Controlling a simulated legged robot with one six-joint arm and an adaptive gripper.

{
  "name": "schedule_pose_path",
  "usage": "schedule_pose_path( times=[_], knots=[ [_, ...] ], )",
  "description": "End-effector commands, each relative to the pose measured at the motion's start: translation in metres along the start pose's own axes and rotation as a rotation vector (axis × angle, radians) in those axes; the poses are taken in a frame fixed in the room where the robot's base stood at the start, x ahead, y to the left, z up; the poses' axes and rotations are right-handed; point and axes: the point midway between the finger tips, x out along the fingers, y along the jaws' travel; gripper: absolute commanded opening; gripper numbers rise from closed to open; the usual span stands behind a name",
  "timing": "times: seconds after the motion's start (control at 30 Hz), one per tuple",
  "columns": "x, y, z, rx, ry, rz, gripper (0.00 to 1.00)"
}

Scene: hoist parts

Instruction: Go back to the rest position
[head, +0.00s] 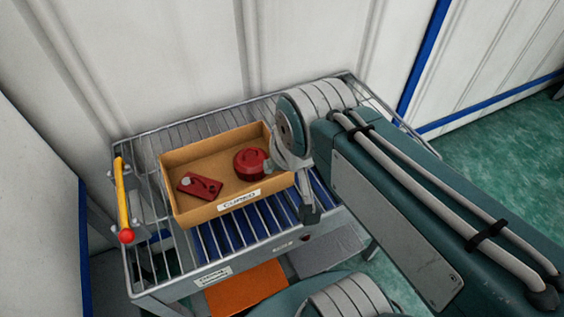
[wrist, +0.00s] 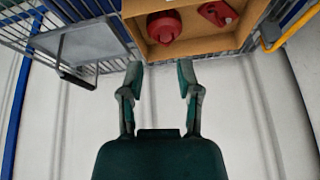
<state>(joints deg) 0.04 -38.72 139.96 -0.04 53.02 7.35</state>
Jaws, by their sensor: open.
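My gripper (wrist: 160,80) is open and empty in the wrist view, its two fingers apart with the pale wall behind them. In the head view my gripper (head: 308,205) hangs at the right end of the cardboard box (head: 187,215), partly hidden by my own arm. The box sits on the wire rack and bears a label on its front. Inside it lie a round red part (head: 250,163) and a flat red part with a pale knob (head: 200,186). Both red parts also show in the wrist view, beyond the fingertips.
The wire rack cart (head: 185,262) stands near pale wall panels (head: 190,50). A yellow handle with a red ball end (head: 123,200) stands at its left. An orange panel (head: 245,287) shows below the rack. Green floor (head: 500,145) is open at the right.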

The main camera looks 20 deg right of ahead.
Motion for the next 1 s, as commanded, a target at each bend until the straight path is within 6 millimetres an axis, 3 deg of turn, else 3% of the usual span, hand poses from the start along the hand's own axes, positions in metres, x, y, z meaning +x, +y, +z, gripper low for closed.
schedule_pose_path(
  times=[0.2, 1.0],
  knots=[
    [-0.001, 0.0018, 0.0162, -0.13, 0.043, -0.004, 0.44],
    [-0.0011, 0.0017, 0.0156, -0.13, 0.042, -0.004, 0.44]
  ],
)
